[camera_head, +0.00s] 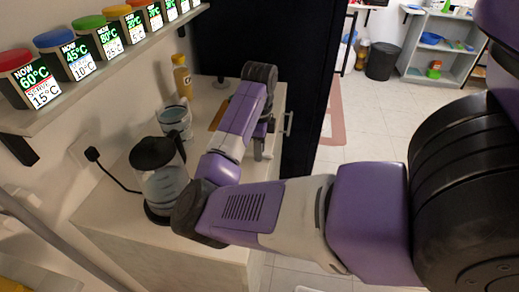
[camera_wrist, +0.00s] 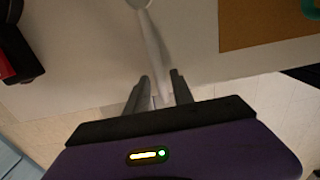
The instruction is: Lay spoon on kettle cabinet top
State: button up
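A pale grey spoon (camera_wrist: 151,40) shows in the wrist view, its bowl at the top edge and its handle running down between the fingers. My gripper (camera_wrist: 160,82) has its two fingers close together, one on each side of the handle, and appears shut on it. In the head view my gripper (camera_head: 258,148) is partly hidden by my arm, by the right edge of the white cabinet top (camera_head: 105,212). The spoon cannot be made out there. A glass kettle (camera_head: 165,183) with a black lid stands on the cabinet top, left of my arm.
Behind the kettle are a glass container (camera_head: 175,121) and a yellow bottle (camera_head: 182,77). A brown board (camera_wrist: 265,22) lies beside the spoon. A black cord runs from a wall plug (camera_head: 91,154) towards the kettle.

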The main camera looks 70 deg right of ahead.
jog(key=shift+o, duration=0.7)
notch_tip(320, 180, up, 8)
jog(key=shift+f, duration=0.1)
dwell(0.4)
